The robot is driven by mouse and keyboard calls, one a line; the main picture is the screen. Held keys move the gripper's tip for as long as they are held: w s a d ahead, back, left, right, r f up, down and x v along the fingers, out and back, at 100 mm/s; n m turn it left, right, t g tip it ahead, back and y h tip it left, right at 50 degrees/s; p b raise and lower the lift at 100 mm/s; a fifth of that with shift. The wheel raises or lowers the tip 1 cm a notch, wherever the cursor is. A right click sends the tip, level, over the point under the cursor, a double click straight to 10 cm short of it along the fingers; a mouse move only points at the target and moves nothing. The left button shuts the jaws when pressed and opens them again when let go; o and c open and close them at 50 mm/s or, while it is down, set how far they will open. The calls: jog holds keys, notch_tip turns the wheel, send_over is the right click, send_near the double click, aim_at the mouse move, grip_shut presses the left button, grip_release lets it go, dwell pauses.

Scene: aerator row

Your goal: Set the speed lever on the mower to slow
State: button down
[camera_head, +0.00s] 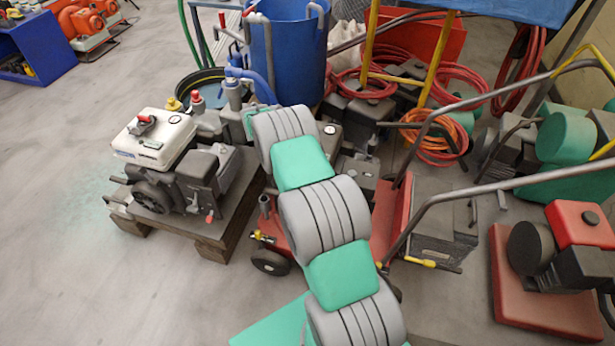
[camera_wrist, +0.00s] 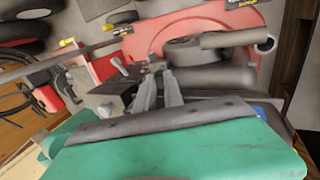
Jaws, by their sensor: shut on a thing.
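The mower's red deck (camera_head: 388,222) shows in the head view behind my grey and green arm, which covers much of the mower. In the wrist view the red deck (camera_wrist: 150,38) lies at the top, with the dark engine parts below it. My gripper (camera_wrist: 159,74) has its two grey fingers close together at the dark engine part. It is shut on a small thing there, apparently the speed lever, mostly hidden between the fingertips. The lever's setting cannot be read. In the head view the fingers cannot be made out.
A white-topped engine (camera_head: 155,138) stands on a wooden pallet left of my arm. A blue barrel (camera_head: 290,50) stands behind. Long grey handlebars (camera_head: 470,188) reach out to the right. A red machine (camera_head: 545,285) sits at the right.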

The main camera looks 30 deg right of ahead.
jog(key=shift+f, duration=0.15)
jog(key=c, duration=1.4)
grip_release()
jog(key=shift+w+d, duration=0.1)
jog(key=shift+d, duration=0.05)
jog(key=shift+c, duration=0.2)
jog(key=p+v, duration=0.1)
jog(key=v, duration=0.7)
jog(key=shift+p, duration=0.35)
jog(key=shift+w, duration=0.1)
